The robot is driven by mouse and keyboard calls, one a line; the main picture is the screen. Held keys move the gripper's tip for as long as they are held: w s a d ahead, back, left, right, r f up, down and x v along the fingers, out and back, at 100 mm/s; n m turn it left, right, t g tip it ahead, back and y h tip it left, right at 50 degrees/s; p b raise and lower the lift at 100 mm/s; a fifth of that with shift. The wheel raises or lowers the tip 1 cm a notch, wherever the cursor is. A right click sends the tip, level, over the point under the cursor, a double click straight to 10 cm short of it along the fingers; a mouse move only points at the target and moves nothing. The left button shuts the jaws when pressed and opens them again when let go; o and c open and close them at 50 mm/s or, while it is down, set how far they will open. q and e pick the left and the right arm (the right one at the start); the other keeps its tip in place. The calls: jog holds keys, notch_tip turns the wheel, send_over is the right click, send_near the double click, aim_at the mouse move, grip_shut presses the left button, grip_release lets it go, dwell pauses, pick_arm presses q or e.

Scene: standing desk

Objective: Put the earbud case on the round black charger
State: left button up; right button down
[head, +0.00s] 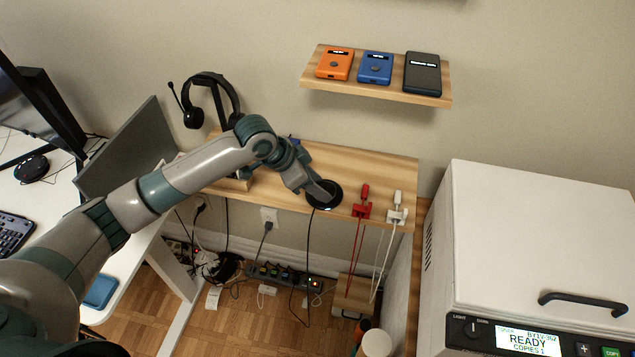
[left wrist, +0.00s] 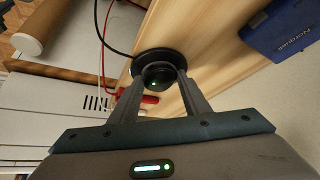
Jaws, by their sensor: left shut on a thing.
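The round black charger (head: 336,198) lies near the front edge of the wooden desktop, and its cable hangs down. My left gripper (head: 320,193) is right over it and hides much of its top. In the left wrist view my left gripper (left wrist: 160,80) is shut on a small dark earbud case (left wrist: 156,76) with a green light. Behind the case shows the charger's disc (left wrist: 152,56). The case overlaps the disc there, but I cannot tell whether they touch. In the head view the case cannot be made out. My right gripper is not in view.
A wall shelf (head: 390,93) bears three devices. Headphones (head: 210,95) hang on a stand behind my left arm. A blue box (left wrist: 285,25) is near the gripper.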

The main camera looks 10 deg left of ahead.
pick_arm(q)
jog(key=shift+f, duration=0.1)
jog(key=o, duration=1)
jog(key=shift+o, duration=0.2)
jog(key=shift+s+a+r, duration=0.15)
jog(key=shift+a+r, duration=0.05)
jog(key=shift+r, duration=0.3)
jog(key=b+v, duration=0.2)
jog(key=v, duration=0.9)
jog(key=shift+s+d, duration=0.1)
